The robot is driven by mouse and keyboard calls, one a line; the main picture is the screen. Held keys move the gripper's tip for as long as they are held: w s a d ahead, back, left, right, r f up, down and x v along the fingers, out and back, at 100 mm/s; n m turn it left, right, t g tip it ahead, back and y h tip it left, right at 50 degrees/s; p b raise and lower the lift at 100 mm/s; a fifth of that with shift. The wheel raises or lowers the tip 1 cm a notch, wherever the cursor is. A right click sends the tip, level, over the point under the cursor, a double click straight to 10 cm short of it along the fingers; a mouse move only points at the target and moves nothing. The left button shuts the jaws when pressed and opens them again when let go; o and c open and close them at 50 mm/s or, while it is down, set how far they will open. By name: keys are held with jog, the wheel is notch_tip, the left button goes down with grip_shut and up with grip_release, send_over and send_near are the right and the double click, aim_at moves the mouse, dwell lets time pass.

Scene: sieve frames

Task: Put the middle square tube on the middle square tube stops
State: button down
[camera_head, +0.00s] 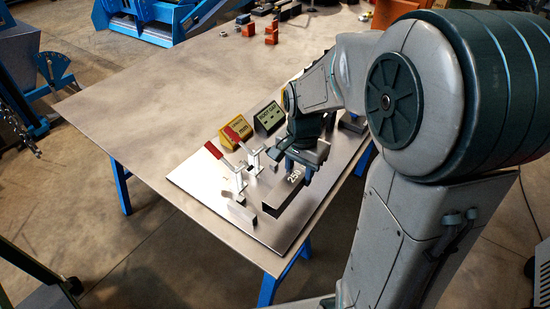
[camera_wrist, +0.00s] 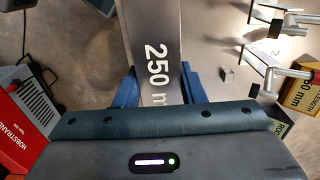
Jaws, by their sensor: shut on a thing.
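My gripper (camera_head: 302,160) is over the metal plate in the head view, its blue fingers on both sides of a grey square tube (camera_head: 287,206) marked "250". The fingers are shut on the tube. In the wrist view the tube (camera_wrist: 151,35) runs up from between the blue fingers, with its "250 m" print showing and the rest hidden by my gripper. I cannot tell whether the tube touches the plate. I cannot tell which are the middle stops.
Two red-handled toggle clamps (camera_head: 238,183) stand on the plate (camera_head: 205,187) left of the tube. A yellow sign block (camera_head: 235,130) and a dark one with a green face (camera_head: 268,118) stand behind. Small orange parts (camera_head: 271,34) lie far back. The table's left side is clear.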

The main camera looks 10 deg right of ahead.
jog(key=w+f, duration=0.2)
jog(key=w, duration=0.2)
jog(key=w+f, duration=0.2)
jog(key=w, duration=0.2)
jog(key=w+f+p, duration=0.1)
jog(key=w+f, duration=0.1)
jog(key=w, duration=0.2)
jog(key=shift+w+d+f, duration=0.2)
jog(key=shift+d+f, duration=0.1)
jog(key=shift+f, duration=2.15)
jog(key=shift+f, duration=0.2)
jog(key=c, duration=1.2)
grip_release()
jog(key=shift+r, duration=0.15)
